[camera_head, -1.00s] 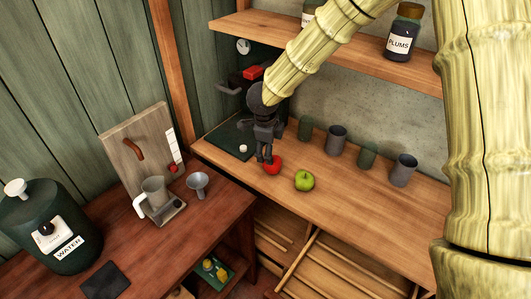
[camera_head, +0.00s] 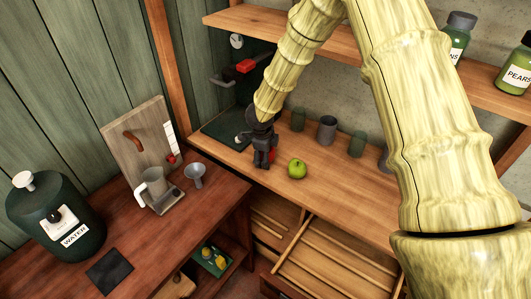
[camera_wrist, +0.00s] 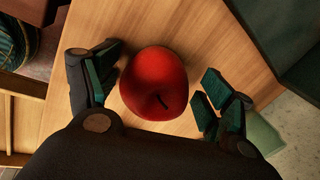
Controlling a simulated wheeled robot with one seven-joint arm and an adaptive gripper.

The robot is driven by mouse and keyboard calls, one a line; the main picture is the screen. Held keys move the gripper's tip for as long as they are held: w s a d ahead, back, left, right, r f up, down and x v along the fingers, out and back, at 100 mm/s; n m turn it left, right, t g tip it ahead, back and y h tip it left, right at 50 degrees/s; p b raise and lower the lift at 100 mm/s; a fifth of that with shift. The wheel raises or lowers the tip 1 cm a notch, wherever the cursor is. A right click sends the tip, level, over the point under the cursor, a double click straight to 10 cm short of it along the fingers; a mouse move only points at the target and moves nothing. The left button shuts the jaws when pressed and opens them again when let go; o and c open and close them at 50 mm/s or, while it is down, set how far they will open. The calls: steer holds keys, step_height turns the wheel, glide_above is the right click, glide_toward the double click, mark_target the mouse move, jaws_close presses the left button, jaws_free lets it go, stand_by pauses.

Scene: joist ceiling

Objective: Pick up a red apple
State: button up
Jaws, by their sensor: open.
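A red apple (camera_wrist: 153,84) sits on the wooden counter, between the open fingers of my gripper (camera_wrist: 155,92) in the wrist view. There is a gap between the apple and the right finger; the left finger is close beside it, and I cannot tell if it touches. In the head view my gripper (camera_head: 264,160) is low over the counter and hides nearly all of the apple, with only a bit of red (camera_head: 272,158) showing at its right side.
A green apple (camera_head: 297,168) stands on the counter (camera_head: 335,190) just right of my gripper. Several cups, including a grey one (camera_head: 327,130), line the back wall. A shelf (camera_head: 285,40) with jars runs above.

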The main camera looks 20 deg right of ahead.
steer(key=shift+w+d+f, duration=0.15)
steer(key=shift+w, duration=0.15)
steer(key=shift+s+f, duration=0.1)
steer(key=shift+s, duration=0.05)
steer(key=shift+s+r, duration=0.7)
steer(key=shift+s, duration=0.3)
steer(key=shift+s+r, duration=0.2)
steer(key=shift+r, duration=0.1)
steer(key=c, duration=0.4)
steer(key=shift+w+f, duration=0.8)
steer(key=shift+f, duration=0.05)
steer(key=c, duration=0.8)
steer(key=shift+s+r, duration=0.25)
steer(key=shift+w, duration=0.15)
